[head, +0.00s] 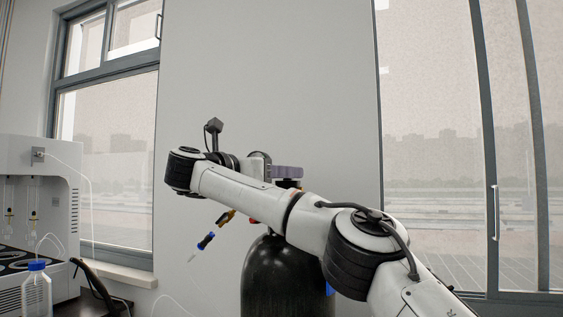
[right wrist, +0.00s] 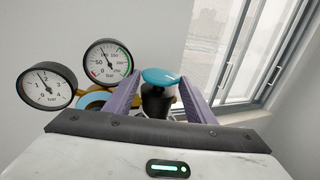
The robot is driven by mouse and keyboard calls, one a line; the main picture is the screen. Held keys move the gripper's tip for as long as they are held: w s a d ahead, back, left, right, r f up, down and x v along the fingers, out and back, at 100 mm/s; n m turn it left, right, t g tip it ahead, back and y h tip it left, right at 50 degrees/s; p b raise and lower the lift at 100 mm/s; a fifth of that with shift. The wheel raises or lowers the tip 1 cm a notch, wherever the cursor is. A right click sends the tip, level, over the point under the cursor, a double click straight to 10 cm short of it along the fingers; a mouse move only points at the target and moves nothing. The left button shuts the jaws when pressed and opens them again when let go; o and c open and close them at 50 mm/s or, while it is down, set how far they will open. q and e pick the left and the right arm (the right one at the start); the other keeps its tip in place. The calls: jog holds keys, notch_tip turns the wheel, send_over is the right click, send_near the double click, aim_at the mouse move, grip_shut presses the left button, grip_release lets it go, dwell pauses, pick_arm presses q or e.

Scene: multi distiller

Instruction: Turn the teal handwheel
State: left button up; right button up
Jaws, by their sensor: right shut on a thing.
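The teal handwheel (right wrist: 161,76) shows in the right wrist view as a rounded teal top above a dark body. My right gripper (right wrist: 158,84) has one purple finger on each side of it and is shut on it. In the head view my right gripper (head: 287,172) is above the neck of a black gas cylinder (head: 272,280), and the handwheel is hidden there behind the gripper and arm. My left gripper is not in view.
Two round pressure gauges (right wrist: 45,88) (right wrist: 108,62) sit left of the fingers. A brass and blue fitting (head: 206,241) sticks out left of the cylinder. A white machine (head: 60,190) and a blue-capped bottle (head: 36,292) stand at far left. A wall and windows are behind.

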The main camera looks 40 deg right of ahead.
jog(key=shift+s+d+f+m+g, duration=0.1)
jog(key=shift+m+g, duration=0.2)
jog(key=shift+g, duration=0.2)
jog(key=o, duration=0.9)
jog(key=shift+c, duration=0.2)
jog(key=shift+s, duration=0.1)
jog(key=shift+d, duration=0.1)
